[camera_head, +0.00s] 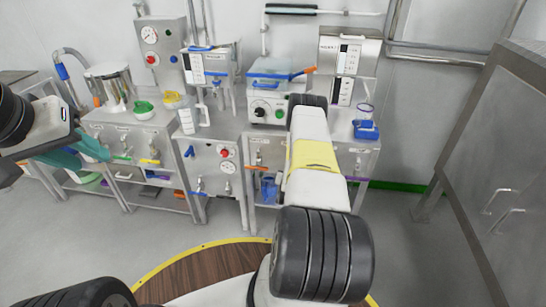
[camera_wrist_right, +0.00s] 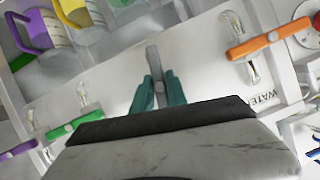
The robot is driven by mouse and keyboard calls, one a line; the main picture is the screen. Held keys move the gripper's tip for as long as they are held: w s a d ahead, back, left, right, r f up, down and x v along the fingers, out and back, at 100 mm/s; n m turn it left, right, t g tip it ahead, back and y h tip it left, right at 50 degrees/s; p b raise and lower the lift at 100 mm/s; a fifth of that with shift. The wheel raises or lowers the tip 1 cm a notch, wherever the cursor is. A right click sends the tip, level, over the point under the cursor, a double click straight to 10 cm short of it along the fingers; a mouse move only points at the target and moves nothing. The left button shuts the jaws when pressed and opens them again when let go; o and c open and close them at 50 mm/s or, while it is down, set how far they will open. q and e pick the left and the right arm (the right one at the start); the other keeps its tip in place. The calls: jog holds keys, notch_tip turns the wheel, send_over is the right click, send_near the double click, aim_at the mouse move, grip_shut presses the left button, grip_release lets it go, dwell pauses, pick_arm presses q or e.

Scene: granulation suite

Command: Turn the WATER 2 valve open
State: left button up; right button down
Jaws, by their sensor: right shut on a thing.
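In the right wrist view, my right gripper (camera_wrist_right: 158,92) has its teal fingers shut on a grey lever (camera_wrist_right: 153,60) that stands out between them. A label reading "WATE" (camera_wrist_right: 262,97) lies to the right of the gripper, below an orange valve handle (camera_wrist_right: 268,40); its number is not readable, so I cannot tell which handle is WATER 2. In the head view the right arm reaches over the middle bench and hides its own gripper and the lever. My left gripper (camera_head: 78,152) is at the left, its teal fingers apart and empty, in front of the left bench.
The right wrist view also shows a green handle (camera_wrist_right: 84,121), a purple handle (camera_wrist_right: 18,150) and a purple jug (camera_wrist_right: 36,32). In the head view, a bench panel with a red knob (camera_head: 224,153) stands left of the right arm. A steel cabinet (camera_head: 500,160) stands at the right.

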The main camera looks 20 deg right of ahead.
jog(key=shift+n+g+h, duration=0.3)
jog(key=shift+n+h, duration=0.2)
jog(key=shift+n, duration=0.3)
jog(key=c, duration=1.3)
grip_release()
jog(key=v, duration=0.7)
jog(key=shift+s+a+r, duration=0.15)
jog(key=shift+s+a, duration=0.1)
jog(key=shift+s, duration=0.05)
